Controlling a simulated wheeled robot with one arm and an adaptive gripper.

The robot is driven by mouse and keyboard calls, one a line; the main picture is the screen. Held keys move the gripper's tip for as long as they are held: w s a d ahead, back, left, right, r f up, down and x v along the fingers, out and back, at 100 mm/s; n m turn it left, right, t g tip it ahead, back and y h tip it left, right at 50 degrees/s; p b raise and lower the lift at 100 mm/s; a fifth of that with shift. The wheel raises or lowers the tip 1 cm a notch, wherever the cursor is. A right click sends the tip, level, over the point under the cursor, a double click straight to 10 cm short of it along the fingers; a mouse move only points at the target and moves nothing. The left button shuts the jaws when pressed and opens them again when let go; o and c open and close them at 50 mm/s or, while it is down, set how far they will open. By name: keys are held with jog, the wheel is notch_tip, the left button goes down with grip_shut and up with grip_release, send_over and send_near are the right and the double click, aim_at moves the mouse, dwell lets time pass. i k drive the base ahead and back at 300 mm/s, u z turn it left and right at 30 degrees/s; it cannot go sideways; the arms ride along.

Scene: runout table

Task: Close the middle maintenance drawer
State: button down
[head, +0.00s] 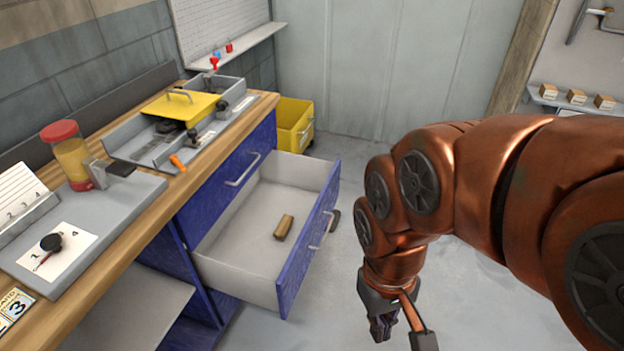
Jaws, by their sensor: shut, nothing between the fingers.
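A blue-fronted drawer (308,240) under the workbench is pulled well open, below a shut blue drawer front (232,176). It has pale grey inner walls, a metal handle (322,231) on its front, and a small brown block (284,227) lying on its floor. My gripper (382,330) is shut and empty. It points down at the lower middle of the head view, to the right of the drawer front and apart from it.
A yellow bin (294,122) stands behind the drawer. Grey floor (350,185) is clear between the drawer and my arm.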

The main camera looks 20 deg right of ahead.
aim_at(240, 256)
jog(key=u, duration=0.35)
jog(key=i, duration=1)
jog(key=z, duration=0.2)
